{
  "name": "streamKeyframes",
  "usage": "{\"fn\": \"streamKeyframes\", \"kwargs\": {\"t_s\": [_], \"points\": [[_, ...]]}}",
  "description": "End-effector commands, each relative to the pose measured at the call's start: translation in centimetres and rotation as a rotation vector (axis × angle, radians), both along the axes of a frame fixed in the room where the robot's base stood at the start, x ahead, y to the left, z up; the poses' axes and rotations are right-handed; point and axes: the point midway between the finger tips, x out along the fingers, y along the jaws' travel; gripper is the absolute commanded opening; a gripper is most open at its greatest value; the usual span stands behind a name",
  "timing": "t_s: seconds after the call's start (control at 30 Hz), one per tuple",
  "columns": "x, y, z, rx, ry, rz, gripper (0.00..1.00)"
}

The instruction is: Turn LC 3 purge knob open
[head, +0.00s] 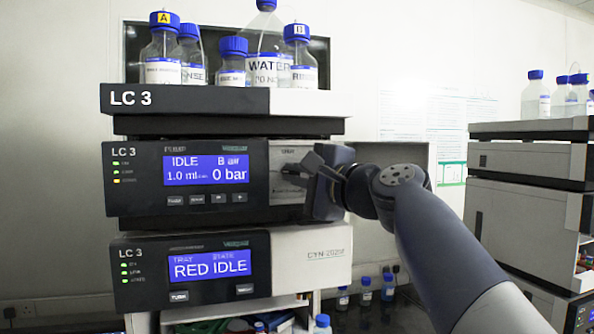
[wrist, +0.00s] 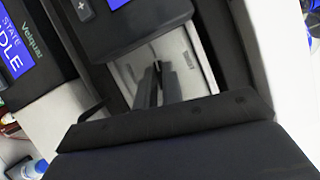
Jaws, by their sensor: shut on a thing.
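The LC 3 pump module (head: 232,205) is the middle unit of the stack in the head view, and its display reads IDLE, 1.0 ml and 0 bar. My gripper (head: 297,170) is at the light recessed panel right of that display. In the wrist view my two dark fingers (wrist: 157,82) reach to the same panel (wrist: 187,62) and are nearly together. They are shut on the purge knob, which is mostly hidden between the fingertips. The knob's turn angle cannot be told.
Capped bottles (head: 265,62) stand in the tray (head: 190,99) on top of the stack. The autosampler module (head: 190,270) sits below the pump and reads RED IDLE. A second stack (head: 525,215) stands at the right. An open grey door (head: 400,158) is beside my wrist.

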Motion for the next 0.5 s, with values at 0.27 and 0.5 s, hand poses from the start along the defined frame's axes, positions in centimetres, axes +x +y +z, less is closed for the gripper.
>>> {"fn": "streamKeyframes", "kwargs": {"t_s": [0.27, 0.5], "points": [[0.08, -0.01, -0.07, -0.065, -0.016, -0.001, 0.00], [0.07, 0.00, -0.09, -0.074, -0.019, -0.001, 0.00]]}}
